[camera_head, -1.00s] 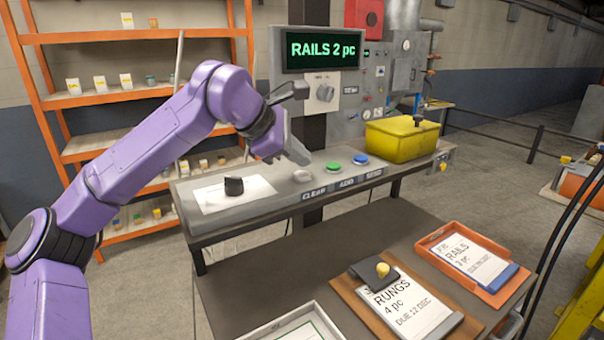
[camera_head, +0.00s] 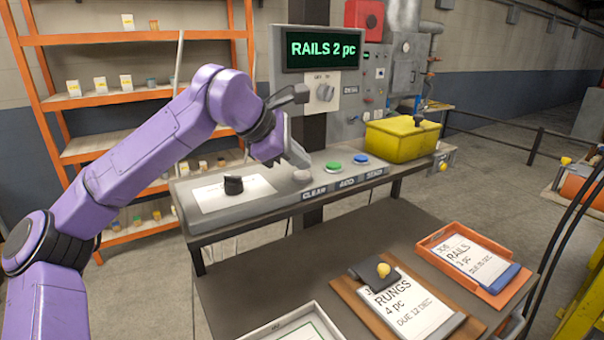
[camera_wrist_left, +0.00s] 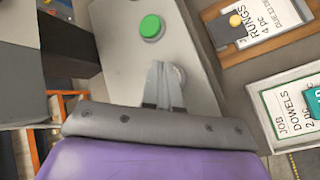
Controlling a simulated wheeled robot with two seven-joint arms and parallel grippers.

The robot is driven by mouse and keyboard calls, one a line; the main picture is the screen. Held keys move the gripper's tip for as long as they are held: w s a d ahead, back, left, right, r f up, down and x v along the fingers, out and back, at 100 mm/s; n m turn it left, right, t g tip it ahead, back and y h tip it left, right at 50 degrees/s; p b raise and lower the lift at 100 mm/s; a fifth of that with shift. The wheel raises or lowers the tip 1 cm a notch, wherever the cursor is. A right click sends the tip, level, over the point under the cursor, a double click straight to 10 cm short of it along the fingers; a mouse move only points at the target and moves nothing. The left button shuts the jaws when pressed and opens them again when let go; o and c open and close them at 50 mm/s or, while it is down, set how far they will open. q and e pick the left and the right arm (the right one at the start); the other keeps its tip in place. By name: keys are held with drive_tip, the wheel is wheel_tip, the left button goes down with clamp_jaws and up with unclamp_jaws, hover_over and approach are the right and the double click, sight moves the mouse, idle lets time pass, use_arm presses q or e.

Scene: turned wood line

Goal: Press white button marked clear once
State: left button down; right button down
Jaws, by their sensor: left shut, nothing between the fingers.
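The white button (camera_head: 302,176) sits on the grey sloped console (camera_head: 240,205), above the label CLEAR, left of the green ADD button (camera_head: 334,166) and the blue SEND button (camera_head: 361,159). My left gripper (camera_head: 302,163) is shut and empty, its fingertips just above or at the white button. I cannot tell whether they touch it. In the left wrist view the shut fingers (camera_wrist_left: 162,70) partly cover the white button (camera_wrist_left: 179,73); the green button (camera_wrist_left: 151,27) is clear of them. The display (camera_head: 322,48) reads RAILS 2 pc. My right gripper is not seen.
A black knob (camera_head: 233,185) stands on a white sheet at the console's left. A yellow bin (camera_head: 402,139) stands at its right end. The lower table carries a RUNGS clipboard (camera_head: 348,292), an orange RAILS tray (camera_head: 429,245) and a white tray (camera_head: 252,336).

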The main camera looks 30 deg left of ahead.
sight(298, 174)
use_arm(q)
drive_tip(key=shift+f+b, duration=0.3)
drive_tip(key=shift+f, duration=0.1)
drive_tip(key=shift+r, duration=0.1)
idle(0.4)
drive_tip(key=shift+r+p, duration=0.7)
drive_tip(key=shift+r, duration=0.05)
wheel_tip(298, 174, up, 5)
drive_tip(key=p, duration=0.4)
idle(0.6)
